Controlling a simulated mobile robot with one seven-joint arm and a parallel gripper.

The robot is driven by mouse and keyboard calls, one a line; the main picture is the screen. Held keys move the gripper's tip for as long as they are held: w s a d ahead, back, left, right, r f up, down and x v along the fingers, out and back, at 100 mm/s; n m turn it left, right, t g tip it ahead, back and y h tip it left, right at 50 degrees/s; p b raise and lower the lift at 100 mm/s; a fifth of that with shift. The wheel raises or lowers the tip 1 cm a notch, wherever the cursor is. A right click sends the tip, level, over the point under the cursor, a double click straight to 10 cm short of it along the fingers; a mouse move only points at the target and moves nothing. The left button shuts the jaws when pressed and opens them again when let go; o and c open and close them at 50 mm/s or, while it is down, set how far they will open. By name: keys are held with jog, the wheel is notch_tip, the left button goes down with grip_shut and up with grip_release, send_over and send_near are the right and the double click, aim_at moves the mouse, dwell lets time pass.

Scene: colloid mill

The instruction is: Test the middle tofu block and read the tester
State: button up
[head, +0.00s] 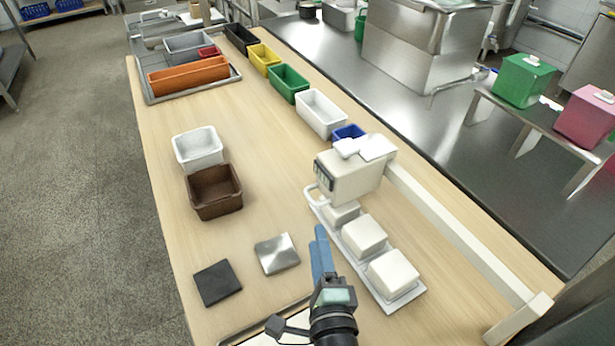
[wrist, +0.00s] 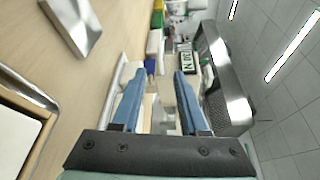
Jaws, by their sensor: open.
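Three white tofu blocks sit in a row on a white tray (head: 409,299). The middle block (head: 364,235) lies between the far block (head: 341,214) and the near block (head: 392,274). The white tester (head: 357,180) stands over the far end of the row, its display facing left. The display also shows in the wrist view (wrist: 184,63), lit green, turned and too small to read surely. My gripper (head: 319,240) is left of the tray, beside the middle block. In the wrist view my gripper (wrist: 163,72) is open, with nothing clearly held between its blue fingers.
A steel plate (head: 277,253) and a dark plate (head: 217,282) lie left of my gripper. White (head: 198,150) and brown (head: 214,190) bins stand beyond them. A long white bar (head: 460,230) runs along the table's right side. Coloured bins line the far right edge.

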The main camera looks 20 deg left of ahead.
aim_at(309, 197)
jog(key=x, duration=1.2)
jog(key=shift+w, duration=0.1)
grip_shut()
